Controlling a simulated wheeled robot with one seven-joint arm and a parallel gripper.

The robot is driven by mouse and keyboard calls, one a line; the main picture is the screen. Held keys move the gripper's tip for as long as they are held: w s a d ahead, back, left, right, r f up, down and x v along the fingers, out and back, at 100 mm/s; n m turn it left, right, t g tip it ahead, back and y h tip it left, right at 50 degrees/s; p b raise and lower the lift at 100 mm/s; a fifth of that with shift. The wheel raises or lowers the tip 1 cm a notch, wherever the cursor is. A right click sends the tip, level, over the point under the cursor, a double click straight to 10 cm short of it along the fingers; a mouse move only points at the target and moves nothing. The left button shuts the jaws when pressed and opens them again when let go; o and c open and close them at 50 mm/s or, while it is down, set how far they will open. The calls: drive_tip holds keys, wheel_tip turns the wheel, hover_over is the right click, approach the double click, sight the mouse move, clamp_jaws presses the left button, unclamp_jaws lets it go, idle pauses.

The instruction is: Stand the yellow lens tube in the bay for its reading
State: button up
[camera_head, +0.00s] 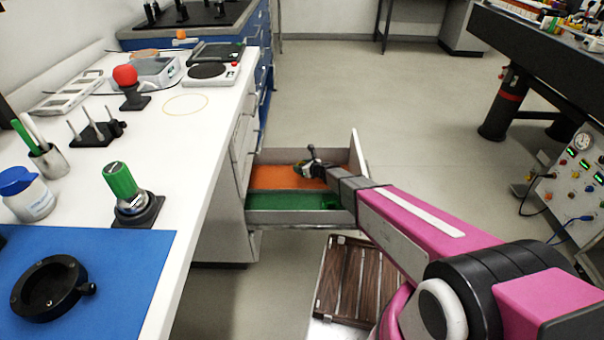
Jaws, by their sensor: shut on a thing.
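I see no yellow lens tube in the camera_head view. My gripper (308,168) is at the open drawer, over its orange compartment (272,177). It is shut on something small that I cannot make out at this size. My arm comes in from the right, across the drawer's front. The drawer (292,217) also has a green-floored compartment (292,201) on the near side. I cannot tell for sure which thing is the bay. A thin yellowish ring (185,104) is marked on the white bench, with bare bench inside it.
On the white bench (165,150) stand a green-topped cylinder (120,180) on a black base, a red ball (125,75) on a stand, a pen cup (49,163) and a blue-lidded jar (27,196). A black ring mount (47,289) lies on the blue mat (120,270). A slatted wooden thing (343,285) lies below the drawer.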

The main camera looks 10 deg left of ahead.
drive_tip(key=shift+w+d+f, duration=0.1)
drive_tip(key=shift+w+f, duration=0.05)
drive_tip(key=shift+f, duration=1.95)
drive_tip(key=o, duration=1)
drive_tip(key=shift+f, duration=0.1)
drive_tip(key=shift+o, duration=0.2)
drive_tip(key=shift+d+r, duration=0.15)
drive_tip(key=shift+r, duration=0.05)
drive_tip(key=shift+v, duration=3.6)
